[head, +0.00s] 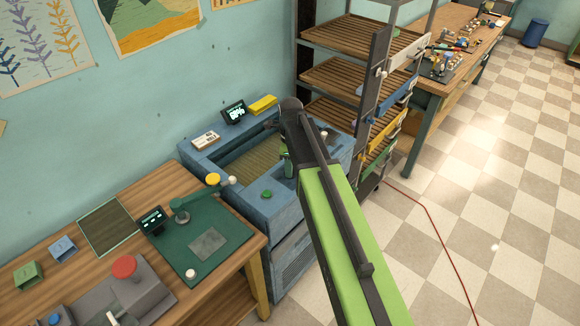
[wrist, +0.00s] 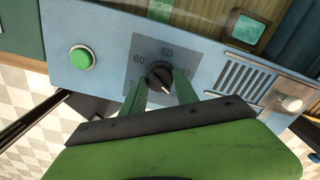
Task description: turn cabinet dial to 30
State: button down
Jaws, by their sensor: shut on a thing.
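The cabinet dial (wrist: 160,76) is a small dark round knob on a grey scale plate of the blue cabinet (head: 190,152). The scale shows 60 at left and 50 at top; a figure at lower left is partly covered, and the right-hand figures are mostly hidden by a finger. A pale mark on the knob points down and right. My gripper (wrist: 158,82) has its two green fingers on either side of the dial and is shut on it. In the head view my arm hides the dial.
On the panel, a green button (wrist: 80,58) is left of the dial, with a slotted vent (wrist: 235,82) and a pale knob (wrist: 291,104) to its right. A lit display (head: 235,113) stands at the cabinet's back. A shelf rack (head: 335,75) stands close behind.

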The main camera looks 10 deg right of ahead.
jog(key=shift+s, duration=0.15)
jog(key=c, duration=0.9)
grip_release()
jog(key=shift+c, duration=0.2)
jog(key=shift+r, duration=0.1)
notch_tip(320, 180, up, 17)
jog(key=p, duration=1.7)
jog(key=shift+r, duration=0.15)
